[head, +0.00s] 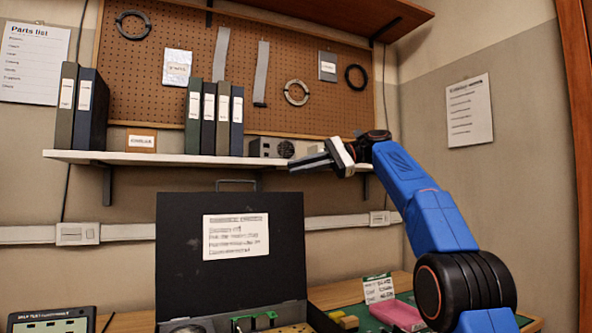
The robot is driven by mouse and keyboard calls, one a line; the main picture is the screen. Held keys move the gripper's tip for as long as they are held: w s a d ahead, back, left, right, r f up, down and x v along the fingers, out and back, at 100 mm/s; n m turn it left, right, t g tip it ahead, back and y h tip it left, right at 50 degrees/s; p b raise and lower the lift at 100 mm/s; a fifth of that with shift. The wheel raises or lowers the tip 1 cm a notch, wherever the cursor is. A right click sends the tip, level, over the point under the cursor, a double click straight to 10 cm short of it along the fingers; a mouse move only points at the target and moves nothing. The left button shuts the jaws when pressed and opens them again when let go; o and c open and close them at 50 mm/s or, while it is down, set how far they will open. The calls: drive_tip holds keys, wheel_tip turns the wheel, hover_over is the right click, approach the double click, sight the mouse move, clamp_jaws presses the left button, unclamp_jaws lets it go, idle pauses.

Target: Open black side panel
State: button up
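A black panel (178,250) stands upright at the lower middle of the head view, with a white printed label (236,236) on its face. A thin handle (237,185) shows at its top edge. Green and yellow parts (255,320) lie at its foot, cut off by the bottom of the frame. My gripper (305,163) is above and right of the panel in the picture, in front of the shelf, pointing left. It is apart from the panel and nothing shows in it. Its finger gap cannot be made out.
A white shelf (160,158) holds several binders (222,118) and a grey box (270,147) close behind my gripper. A pegboard (150,75) hangs above. On the bench are a pink item (398,314), a small sign (378,288) and a dark device (50,322).

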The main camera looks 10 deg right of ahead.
sight(264, 195)
drive_tip(key=shift+w+a, duration=0.1)
drive_tip(key=shift+w, duration=0.05)
clamp_jaws()
drive_tip(key=w+f+n+t+y, duration=0.1)
drive_tip(key=w+f+n+t, duration=0.1)
drive_tip(key=w+f+t, duration=0.5)
drive_tip(key=w+a+r+t, duration=0.2)
drive_tip(key=w+a, duration=0.5)
drive_tip(key=a, duration=0.3)
drive_tip(key=shift+s+a+f, duration=0.1)
drive_tip(key=shift+s+a, duration=0.05)
drive_tip(key=shift+s, duration=1.85)
drive_tip(key=shift+s, duration=0.1)
